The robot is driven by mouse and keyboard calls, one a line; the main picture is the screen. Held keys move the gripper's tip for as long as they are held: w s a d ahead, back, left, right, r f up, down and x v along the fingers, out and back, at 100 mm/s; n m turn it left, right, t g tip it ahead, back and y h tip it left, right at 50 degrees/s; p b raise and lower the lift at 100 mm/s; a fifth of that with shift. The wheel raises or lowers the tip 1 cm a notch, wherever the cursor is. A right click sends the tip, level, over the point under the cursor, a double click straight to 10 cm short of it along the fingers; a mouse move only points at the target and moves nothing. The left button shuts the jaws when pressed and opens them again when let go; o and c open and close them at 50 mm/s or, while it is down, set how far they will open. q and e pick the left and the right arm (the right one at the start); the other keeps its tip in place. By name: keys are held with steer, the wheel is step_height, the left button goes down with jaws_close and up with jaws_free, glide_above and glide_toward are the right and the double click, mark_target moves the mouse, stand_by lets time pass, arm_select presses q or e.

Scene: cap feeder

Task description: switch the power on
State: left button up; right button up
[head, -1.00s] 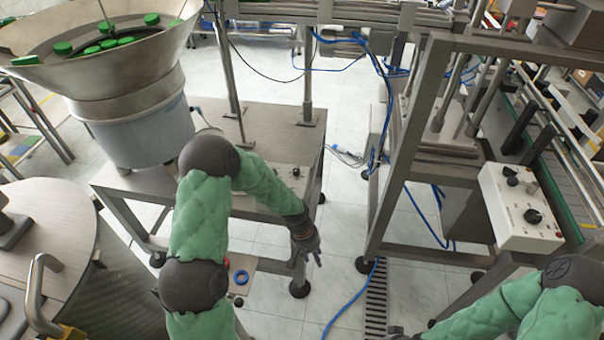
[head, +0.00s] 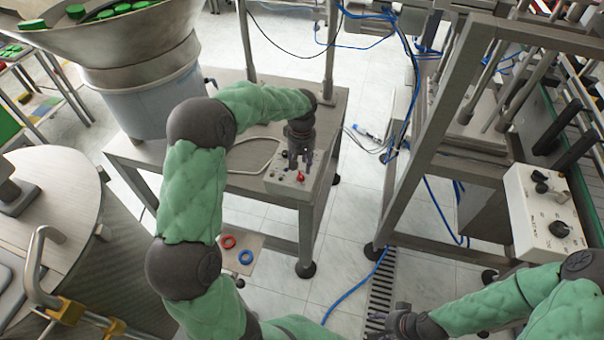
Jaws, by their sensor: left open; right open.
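A small light control box (head: 285,184) stands on the front edge of the grey metal feeder table (head: 240,188). It carries a red knob or button (head: 301,176) and a few small dark controls. Which of them is the power switch I cannot tell. My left gripper (head: 299,163) is open and points down right over the box, close to its controls. Whether it touches them is hard to see. My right gripper (head: 378,322) is open and empty, low at the bottom of the view, away from the box.
The feeder bowl with green caps (head: 120,50) stands on the table's left part. A second control box (head: 548,218) with black knobs hangs on the right frame. Red (head: 228,242) and blue (head: 246,257) rings lie on a small plate below. Blue hoses (head: 355,290) cross the floor.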

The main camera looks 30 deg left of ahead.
mark_target(301, 176)
arm_select(q)
steer(key=shift+f+b, duration=0.6)
steer(key=shift+f, duration=1.75)
jaws_close()
